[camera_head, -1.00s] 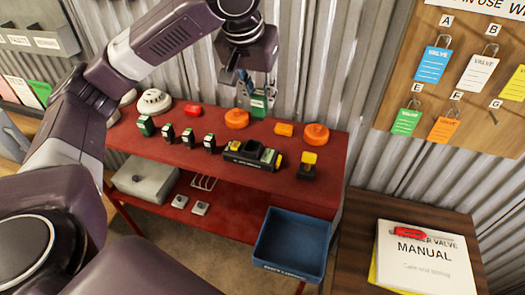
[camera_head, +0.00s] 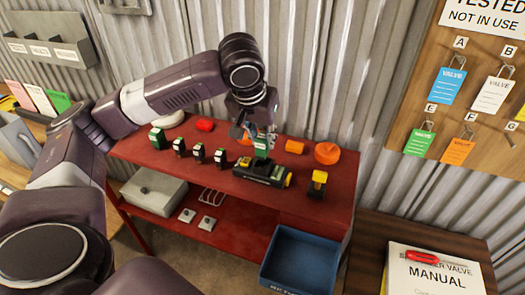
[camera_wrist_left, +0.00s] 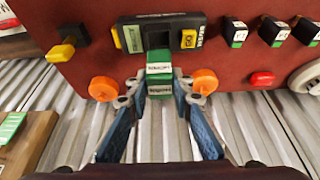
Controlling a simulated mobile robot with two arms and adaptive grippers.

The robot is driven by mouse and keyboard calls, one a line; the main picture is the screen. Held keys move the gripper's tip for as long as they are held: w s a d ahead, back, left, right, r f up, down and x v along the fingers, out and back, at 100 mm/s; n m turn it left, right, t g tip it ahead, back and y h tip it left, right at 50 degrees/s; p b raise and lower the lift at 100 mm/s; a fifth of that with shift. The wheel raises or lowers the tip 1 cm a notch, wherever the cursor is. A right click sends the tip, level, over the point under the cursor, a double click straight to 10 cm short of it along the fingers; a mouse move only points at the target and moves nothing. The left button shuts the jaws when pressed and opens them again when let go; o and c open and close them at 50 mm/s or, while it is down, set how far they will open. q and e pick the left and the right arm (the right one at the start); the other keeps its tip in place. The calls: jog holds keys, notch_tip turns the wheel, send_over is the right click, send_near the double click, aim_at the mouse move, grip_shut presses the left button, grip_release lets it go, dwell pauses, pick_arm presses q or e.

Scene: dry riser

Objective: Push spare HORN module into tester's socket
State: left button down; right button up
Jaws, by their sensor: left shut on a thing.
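My left gripper (camera_head: 262,137) is shut on a green module (camera_wrist_left: 159,70) with white label strips, whose text I cannot read clearly. The module also shows in the head view (camera_head: 261,153), just below the fingertips. It stands at the rear side of the black tester (camera_head: 250,171), over its middle. In the left wrist view the blue fingers (camera_wrist_left: 159,92) pinch it from both sides, and its far end meets the tester (camera_wrist_left: 185,36). My right gripper is not in view.
Several small green-and-black modules (camera_head: 199,153) stand left of the tester on the red bench (camera_head: 300,205). A black-and-yellow block (camera_head: 317,183) stands to its right. Orange discs (camera_head: 327,153) lie behind.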

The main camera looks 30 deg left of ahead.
aim_at(263, 150)
pick_arm(q)
notch_tip(263, 150, down, 5)
jog(key=shift+r, duration=0.2)
jog(key=shift+f, duration=0.15)
jog(key=c, duration=1.7)
grip_release()
jog(key=shift+r, duration=0.5)
jog(key=v, duration=1.1)
jog(key=shift+s+r, duration=0.1)
jog(key=shift+s, duration=0.15)
